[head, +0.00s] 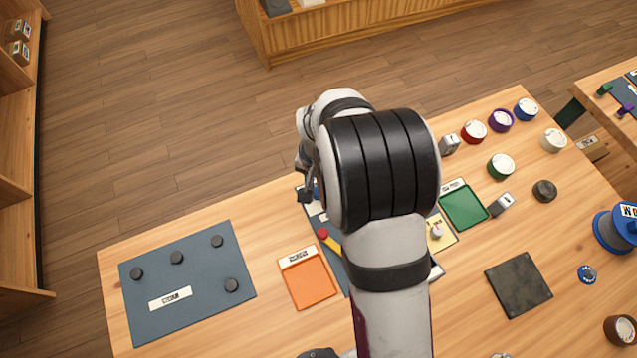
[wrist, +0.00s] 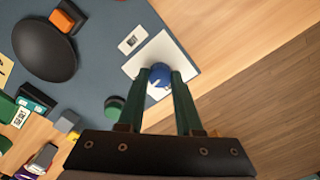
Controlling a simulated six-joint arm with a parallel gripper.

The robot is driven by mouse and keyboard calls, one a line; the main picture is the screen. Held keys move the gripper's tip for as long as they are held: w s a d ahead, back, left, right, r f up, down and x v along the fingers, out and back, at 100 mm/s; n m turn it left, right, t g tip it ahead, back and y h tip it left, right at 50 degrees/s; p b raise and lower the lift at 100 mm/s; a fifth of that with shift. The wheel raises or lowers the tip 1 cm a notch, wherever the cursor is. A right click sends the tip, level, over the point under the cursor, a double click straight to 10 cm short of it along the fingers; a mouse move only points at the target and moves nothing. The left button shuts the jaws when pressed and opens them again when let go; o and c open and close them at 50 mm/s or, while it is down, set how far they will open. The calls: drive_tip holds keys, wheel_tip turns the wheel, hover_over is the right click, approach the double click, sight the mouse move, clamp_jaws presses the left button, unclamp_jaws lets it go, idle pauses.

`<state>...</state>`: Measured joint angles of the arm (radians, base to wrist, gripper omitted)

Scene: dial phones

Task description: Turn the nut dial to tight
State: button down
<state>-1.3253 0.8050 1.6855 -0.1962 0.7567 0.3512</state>
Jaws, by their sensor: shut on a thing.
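In the wrist view, a round blue dial (wrist: 159,82) with a white pointer mark sits on a white square plate (wrist: 176,45) near the edge of a blue-grey panel (wrist: 105,60). My gripper (wrist: 160,73) has its two green fingers on either side of the dial and is shut on it. A small white label (wrist: 132,40) lies beside the plate; its writing is too small to read, so I cannot tell the dial's setting. In the head view, my arm hides most of this panel, and only a bit of blue (head: 316,192) shows by the gripper.
A black round thing (wrist: 43,50) and a green knob (wrist: 114,106) are on the panel near the gripper. In the head view, an orange mat (head: 308,285) and a dark panel with several black knobs (head: 205,268) lie to the left. Several coloured round containers (head: 501,120) stand at right.

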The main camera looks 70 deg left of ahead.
drive_tip(key=c, duration=0.6)
unclamp_jaws()
wheel_tip(320, 180, up, 16)
drive_tip(key=shift+f, duration=0.1)
